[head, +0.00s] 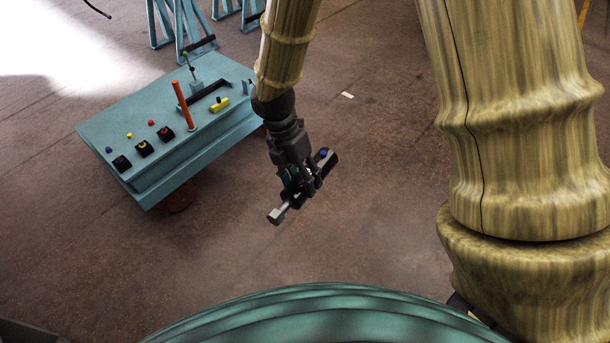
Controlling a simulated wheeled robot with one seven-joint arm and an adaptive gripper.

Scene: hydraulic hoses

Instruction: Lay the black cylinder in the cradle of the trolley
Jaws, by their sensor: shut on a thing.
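My gripper (302,180) hangs over the brown floor to the right of a teal bench, fingers pointing down. It is shut on the black cylinder (327,164), which is tilted, its upper end to the right. A blue spot shows near that end, and a silver rod with a blocky end sticks out at the lower left. The fingers hide the cylinder's middle. No cradle or trolley can be clearly made out; I cannot tell whether the teal bench is part of it.
Teal stands (190,25) are behind. A green rounded surface (330,310) fills the bottom. Floor around the gripper is clear.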

